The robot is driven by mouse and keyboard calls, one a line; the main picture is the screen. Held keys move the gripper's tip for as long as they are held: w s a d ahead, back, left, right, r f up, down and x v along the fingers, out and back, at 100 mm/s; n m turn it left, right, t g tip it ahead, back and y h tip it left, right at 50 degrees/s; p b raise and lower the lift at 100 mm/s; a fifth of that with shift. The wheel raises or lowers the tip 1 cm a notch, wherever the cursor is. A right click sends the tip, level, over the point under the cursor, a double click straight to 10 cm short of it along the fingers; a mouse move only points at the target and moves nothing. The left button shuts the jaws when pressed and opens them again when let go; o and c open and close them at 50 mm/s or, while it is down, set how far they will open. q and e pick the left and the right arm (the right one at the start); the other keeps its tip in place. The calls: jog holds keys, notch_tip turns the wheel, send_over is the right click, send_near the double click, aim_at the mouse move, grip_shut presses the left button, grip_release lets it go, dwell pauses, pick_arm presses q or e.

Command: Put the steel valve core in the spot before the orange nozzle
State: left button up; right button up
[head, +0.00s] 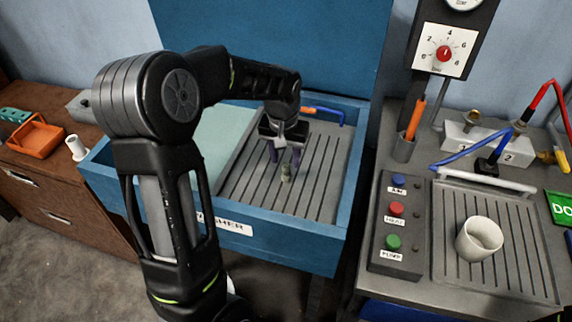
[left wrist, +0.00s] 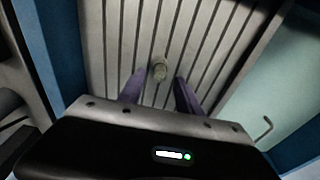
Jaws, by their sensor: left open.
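A small grey-green cylindrical piece, which looks like the steel valve core (head: 286,173), stands on the slatted rack of the blue washer. It also shows in the left wrist view (left wrist: 159,69), ahead of and between the fingertips. My left gripper (head: 285,160) is open above the rack, its purple fingers on either side of the piece in the head view. I cannot tell whether they touch it. An orange piece that may be the orange nozzle (head: 308,109) lies at the washer's back, beside a blue hose. My right gripper is not in view.
The washer's blue wall (head: 290,258) surrounds the rack (head: 325,165), which is mostly bare. A bench to the right holds a white cup (head: 479,239), a button box (head: 397,225) and an orange stick in a grey holder (head: 404,147). An orange tray (head: 35,139) sits far left.

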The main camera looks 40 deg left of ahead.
pick_arm(q)
notch_tip(320, 180, up, 8)
jog(key=shift+s+d+b, duration=0.2)
jog(key=shift+s+b, duration=0.1)
jog(key=shift+s, duration=0.15)
jog(key=shift+c, duration=0.5)
dwell(1.8)
